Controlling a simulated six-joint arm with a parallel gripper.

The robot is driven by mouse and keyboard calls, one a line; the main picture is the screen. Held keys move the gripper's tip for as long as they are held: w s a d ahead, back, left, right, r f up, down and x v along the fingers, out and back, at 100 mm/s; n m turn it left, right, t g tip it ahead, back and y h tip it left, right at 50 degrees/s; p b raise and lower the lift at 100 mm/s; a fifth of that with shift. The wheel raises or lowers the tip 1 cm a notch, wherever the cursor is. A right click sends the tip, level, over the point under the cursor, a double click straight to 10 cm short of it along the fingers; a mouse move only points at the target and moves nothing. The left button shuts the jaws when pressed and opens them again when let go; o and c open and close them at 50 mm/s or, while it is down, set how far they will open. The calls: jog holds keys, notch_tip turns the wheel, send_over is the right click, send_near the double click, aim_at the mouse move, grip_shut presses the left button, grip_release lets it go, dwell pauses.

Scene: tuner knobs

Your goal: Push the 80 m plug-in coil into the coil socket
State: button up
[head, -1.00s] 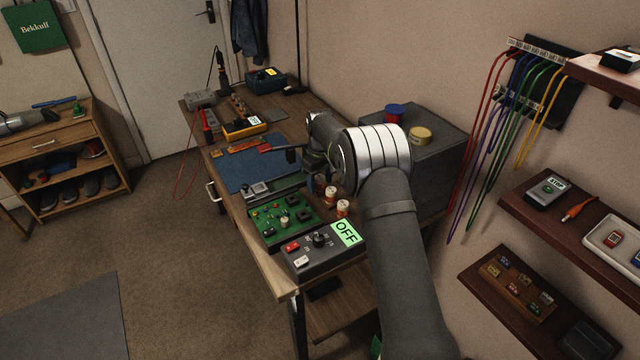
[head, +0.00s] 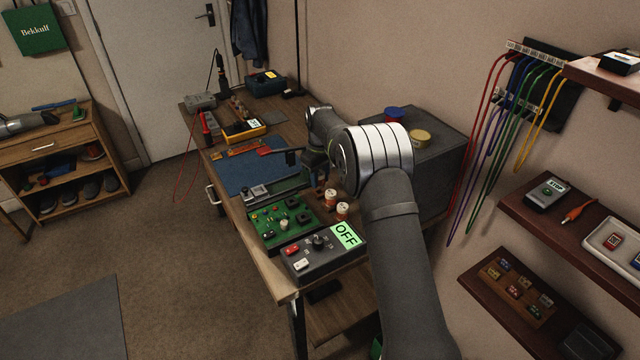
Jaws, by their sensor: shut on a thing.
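The green circuit board (head: 268,238) lies at the table's near side, with dark square sockets on it. I cannot tell which is the coil socket. My gripper (head: 321,178) points down just beyond and right of the board, partly hidden by my arm. It is shut on a small brownish thing, apparently the 80 m plug-in coil, which is barely visible. Two white-topped brown coils, a farther one (head: 330,198) and a nearer one (head: 342,211), stand upright right of the board. Their labels are too small to read.
A blue mat (head: 245,177) and yellow tray (head: 243,131) lie farther back. A dark cabinet (head: 440,160) stands right of my arm.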

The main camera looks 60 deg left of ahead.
jog(key=r, duration=0.6)
jog(key=shift+s+r, duration=0.2)
jog(key=s+d+r, duration=0.2)
jog(key=s, duration=0.8)
jog(key=shift+s+d+f, duration=0.15)
jog(key=shift+f, duration=1.35)
jog(key=shift+s+d+f, duration=0.15)
jog(key=shift+f, duration=1.35)
jog(key=shift+f, duration=0.8)
jog(key=o, duration=1)
jog(key=shift+o, duration=0.2)
notch_tip(320, 180, up, 18)
jog(key=shift+f, duration=0.25)
